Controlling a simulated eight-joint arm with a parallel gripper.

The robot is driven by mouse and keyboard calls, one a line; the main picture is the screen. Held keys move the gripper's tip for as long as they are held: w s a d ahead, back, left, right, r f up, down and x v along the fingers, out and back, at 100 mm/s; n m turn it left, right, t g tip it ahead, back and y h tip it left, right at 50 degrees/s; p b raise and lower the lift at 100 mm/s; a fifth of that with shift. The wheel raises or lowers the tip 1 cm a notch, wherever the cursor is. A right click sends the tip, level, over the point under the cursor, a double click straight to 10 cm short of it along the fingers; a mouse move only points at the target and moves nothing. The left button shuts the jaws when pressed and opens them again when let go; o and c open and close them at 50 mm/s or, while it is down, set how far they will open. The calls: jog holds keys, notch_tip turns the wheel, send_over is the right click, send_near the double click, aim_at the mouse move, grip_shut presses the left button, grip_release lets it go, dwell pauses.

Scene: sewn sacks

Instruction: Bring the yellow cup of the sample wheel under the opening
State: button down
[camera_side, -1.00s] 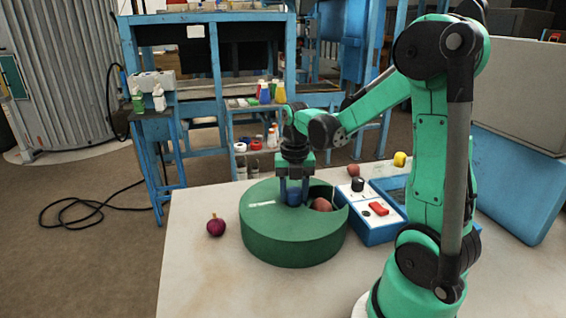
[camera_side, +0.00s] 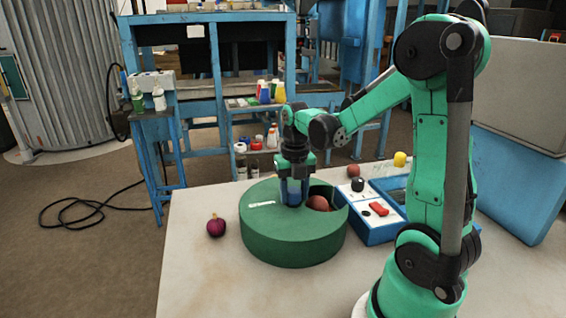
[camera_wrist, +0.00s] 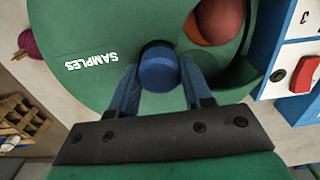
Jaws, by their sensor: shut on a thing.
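The sample wheel (camera_side: 290,240) is a round green drum on the table, with a green lid marked SAMPLES and a cut-out opening (camera_wrist: 232,70) on its right side. A reddish-brown round thing (camera_side: 318,203) shows in the opening; it also shows in the wrist view (camera_wrist: 213,22). No yellow cup is visible in the wheel; the lid hides most of the inside. A blue knob (camera_wrist: 158,68) stands at the lid's middle. My gripper (camera_side: 293,192) points down and is shut on this knob, one finger on each side.
A blue-and-white box (camera_side: 378,215) with a black knob and red switch stands close right of the wheel. A purple onion-like thing (camera_side: 216,226) lies to the left. A brown ball (camera_side: 354,170) and a yellow round thing (camera_side: 400,159) lie behind. The front-left table is clear.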

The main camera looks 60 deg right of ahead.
jog(key=shift+c, duration=1.8)
grip_release()
jog(key=shift+r, duration=2.8)
